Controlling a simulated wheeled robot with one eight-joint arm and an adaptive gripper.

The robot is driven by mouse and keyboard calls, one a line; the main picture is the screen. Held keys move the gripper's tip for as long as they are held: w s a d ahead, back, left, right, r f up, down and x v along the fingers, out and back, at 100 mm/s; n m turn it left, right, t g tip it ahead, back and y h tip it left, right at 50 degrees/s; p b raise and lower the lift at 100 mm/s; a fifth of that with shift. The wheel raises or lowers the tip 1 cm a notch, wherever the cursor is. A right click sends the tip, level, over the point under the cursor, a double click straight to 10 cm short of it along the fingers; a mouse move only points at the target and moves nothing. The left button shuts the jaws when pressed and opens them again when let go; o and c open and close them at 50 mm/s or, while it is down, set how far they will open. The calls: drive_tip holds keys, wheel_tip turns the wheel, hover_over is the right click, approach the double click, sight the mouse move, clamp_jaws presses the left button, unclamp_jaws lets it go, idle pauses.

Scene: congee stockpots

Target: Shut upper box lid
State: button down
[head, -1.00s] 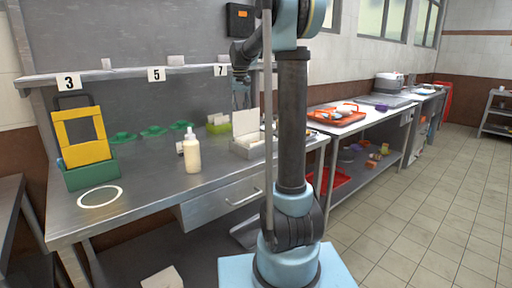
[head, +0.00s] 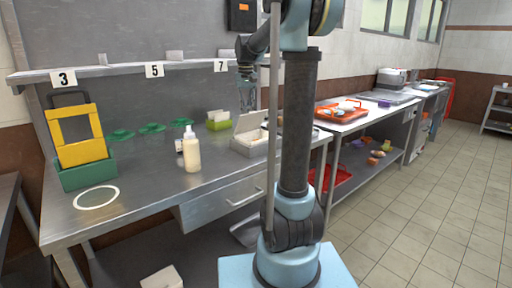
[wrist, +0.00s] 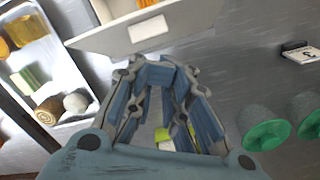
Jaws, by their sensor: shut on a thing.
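The white box (head: 250,147) stands on the steel counter in the head view. Its pale lid (head: 248,123) is partly raised and tilted; it also shows as a white panel (wrist: 110,38) with a pale label at the top of the wrist view. My gripper (head: 247,107) comes down from above to the lid's top edge. In the wrist view my gripper's fingers (wrist: 157,66) are drawn together at the lid's edge and shut on it. The exact contact is partly hidden. Most of the box's inside is hidden, though something orange (wrist: 147,3) shows beyond the lid.
A cream bottle (head: 191,153), a green card holder (head: 217,122) and green lids (head: 183,122) stand left of the box. A white tray (wrist: 72,62) with several items lies left in the wrist view. A shelf (head: 120,70) runs behind.

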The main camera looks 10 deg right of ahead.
idle(0.3)
wheel_tip(320, 180, up, 8)
idle(0.9)
drive_tip(key=s+d+f+t, duration=0.1)
drive_tip(key=s+f, duration=0.5)
drive_tip(key=s, duration=0.4)
drive_tip(key=s+d+f, duration=0.2)
drive_tip(key=s+f, duration=0.4)
drive_tip(key=s, duration=0.5)
drive_tip(key=s+f+t, duration=0.1)
drive_tip(key=s+f, duration=1.4)
drive_tip(key=f, duration=0.3)
drive_tip(key=shift+d+f, duration=0.4)
